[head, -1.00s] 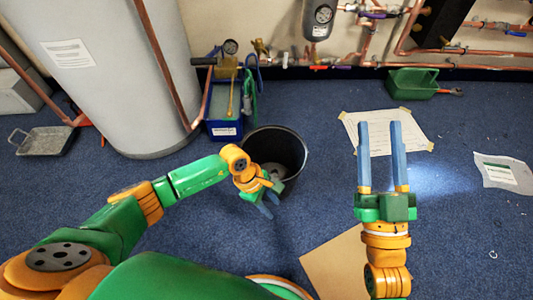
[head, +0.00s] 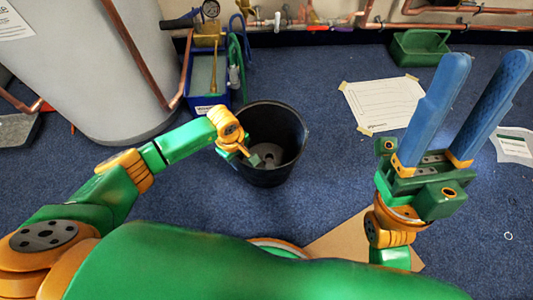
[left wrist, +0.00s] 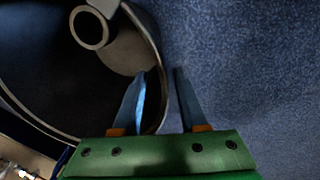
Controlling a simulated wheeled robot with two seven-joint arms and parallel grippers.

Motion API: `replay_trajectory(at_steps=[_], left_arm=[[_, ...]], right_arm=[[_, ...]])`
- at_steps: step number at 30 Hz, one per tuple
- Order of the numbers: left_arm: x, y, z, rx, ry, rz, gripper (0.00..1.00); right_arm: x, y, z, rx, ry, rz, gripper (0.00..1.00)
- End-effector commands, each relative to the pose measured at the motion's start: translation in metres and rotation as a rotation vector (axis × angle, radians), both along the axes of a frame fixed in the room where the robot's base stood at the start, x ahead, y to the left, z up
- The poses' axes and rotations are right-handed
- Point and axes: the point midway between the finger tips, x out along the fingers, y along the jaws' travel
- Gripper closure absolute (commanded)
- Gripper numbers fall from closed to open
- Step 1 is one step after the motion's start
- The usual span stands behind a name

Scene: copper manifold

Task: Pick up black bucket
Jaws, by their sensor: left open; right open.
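The black bucket (head: 290,132) stands upright on the blue carpet in the middle of the head view, with a grey bottom showing inside. It fills the left of the left wrist view (left wrist: 50,85). My left gripper (left wrist: 158,72) is open at the bucket's rim. One blue finger shows over the inside of the bucket and the other over the carpet outside, with the rim between them. I cannot tell whether they touch it. In the head view the left fingers are mostly hidden. My right gripper (head: 490,62) is open and empty, raised well right of the bucket.
A grey tank (head: 90,70) and a blue tool caddy (head: 205,97) stand left of and behind the bucket. A taped paper sheet (head: 385,103) and a green tray (head: 420,47) lie to the right. Copper pipes run along the back wall.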

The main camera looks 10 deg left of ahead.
Motion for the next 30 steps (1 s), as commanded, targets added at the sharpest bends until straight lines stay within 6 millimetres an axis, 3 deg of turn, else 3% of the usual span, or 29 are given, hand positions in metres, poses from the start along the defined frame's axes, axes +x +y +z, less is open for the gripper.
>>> replay_trajectory(at_steps=[1,3,11,15,16,30], left_arm=[[0.0005,-0.0001,-0.0194,-0.001,0.003,0.002,0.58],[0.0019,-0.0009,-0.0265,-0.001,0.002,0.000,0.58],[0.0027,-0.0008,-0.0262,-0.001,0.001,0.001,0.58],[0.0027,-0.0008,-0.0261,-0.001,0.001,0.001,0.96],[0.0026,-0.0008,-0.0260,-0.001,0.001,0.001,1.00],[0.0026,-0.0009,-0.0260,-0.001,0.001,0.001,1.00]], right_arm=[[-0.0019,-0.0013,-0.0113,0.009,-0.030,0.003,0.50],[-0.0036,-0.0024,-0.0111,0.019,-0.058,0.006,0.50],[-0.0043,-0.0031,-0.0069,0.024,-0.071,0.007,0.50],[-0.0042,-0.0031,-0.0069,0.024,-0.070,0.007,0.50],[-0.0041,-0.0031,-0.0069,0.024,-0.070,0.007,0.50],[-0.0038,-0.0028,-0.0074,0.023,-0.068,0.008,0.50]])
